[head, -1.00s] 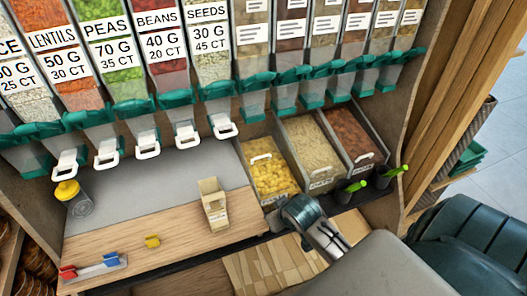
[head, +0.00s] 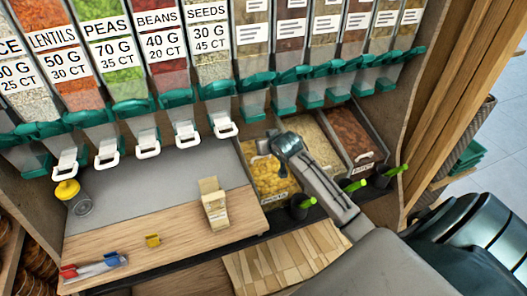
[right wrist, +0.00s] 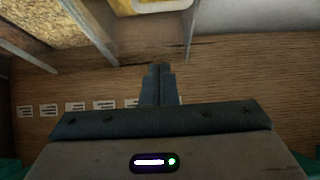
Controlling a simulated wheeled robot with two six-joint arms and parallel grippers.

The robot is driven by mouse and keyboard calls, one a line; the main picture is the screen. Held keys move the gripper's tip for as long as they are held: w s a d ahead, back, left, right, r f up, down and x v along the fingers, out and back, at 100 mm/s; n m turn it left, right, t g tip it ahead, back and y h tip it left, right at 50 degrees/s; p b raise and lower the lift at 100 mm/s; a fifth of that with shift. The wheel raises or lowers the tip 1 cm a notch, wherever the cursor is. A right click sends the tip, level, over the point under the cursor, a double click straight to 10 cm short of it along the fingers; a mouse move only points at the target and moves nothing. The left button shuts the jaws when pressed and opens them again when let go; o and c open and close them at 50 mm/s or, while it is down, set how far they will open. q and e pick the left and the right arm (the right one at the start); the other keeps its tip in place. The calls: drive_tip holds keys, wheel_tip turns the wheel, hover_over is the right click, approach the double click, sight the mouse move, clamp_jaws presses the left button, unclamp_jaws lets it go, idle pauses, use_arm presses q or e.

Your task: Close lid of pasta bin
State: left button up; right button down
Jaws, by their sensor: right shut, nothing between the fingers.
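The pasta bin (head: 268,184), with yellow pasta in it, is the left one of three slanted bins in the head view. My right gripper (head: 264,147) is over the upper part of this bin, near its border with the middle bin. It covers the area where the bin's white handle showed. Whether it touches the clear lid, and how far the lid stands open, I cannot tell. In the right wrist view the gripper's fingers (right wrist: 158,82) are together and empty. A pale loop with yellow inside (right wrist: 165,4) shows at the top edge there. My left gripper is out of view.
The middle bin (head: 322,150) and the reddish-brown bin (head: 352,128) stand to the right. Dispensers with white handles (head: 147,143) hang above.

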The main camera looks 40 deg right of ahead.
hover_over(262, 160)
drive_tip(key=w, duration=0.2)
drive_tip(key=f, duration=0.3)
drive_tip(key=f+p, duration=0.1)
drive_tip(key=shift+s+d+f, duration=0.2)
drive_tip(key=shift+d+f, duration=0.05)
drive_tip(key=shift+f, duration=0.05)
drive_tip(key=shift+s+a+f+p, duration=0.2)
drive_tip(key=shift+s+f+p, duration=0.45)
drive_tip(key=shift+s+f, duration=0.3)
drive_tip(key=shift+s+a+f, duration=0.1)
drive_tip(key=shift+s+f, duration=0.2)
drive_tip(key=shift+s, duration=0.15)
drive_tip(key=shift+f, duration=0.15)
drive_tip(key=s+a+f+p, duration=0.1)
drive_tip(key=s+f+p, duration=0.1)
drive_tip(key=s, duration=0.4)
drive_tip(key=s+a+f+p, duration=0.1)
drive_tip(key=s+a+p, duration=0.1)
drive_tip(key=s, duration=0.4)
drive_tip(key=shift+f+p, duration=0.35)
drive_tip(key=shift+p, duration=0.3)
